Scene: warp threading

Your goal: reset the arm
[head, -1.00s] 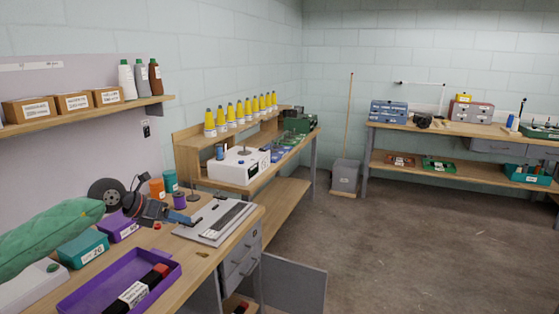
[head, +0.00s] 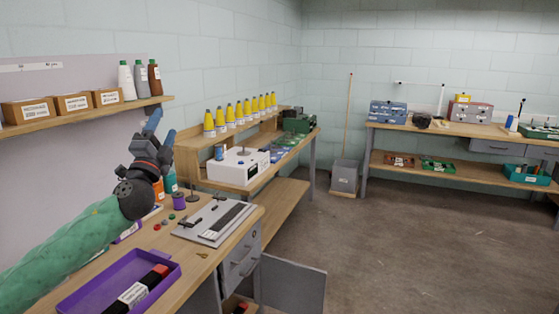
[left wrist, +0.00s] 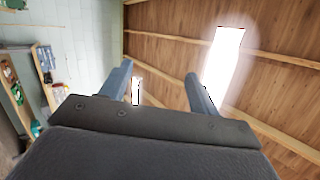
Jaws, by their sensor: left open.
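My left gripper (head: 158,130) is raised above the workbench in the head view, its blue fingers pointing up. In the left wrist view its two fingers (left wrist: 163,85) stand apart with nothing between them, facing the wooden ceiling. My left arm comes in from the left in a green sleeve and covers part of the bench behind it. My right gripper does not show. Below and to the right of the left gripper, a grey plate-like fixture (head: 214,222) with a dark slotted strip lies on the bench.
A purple tray (head: 85,302) holding a red, white and black item is at the bench front. A purple spool (head: 179,202) stands near orange and teal containers. A wall shelf (head: 90,112) with boxes and bottles is left of the gripper. Floor (head: 420,240) at right is clear.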

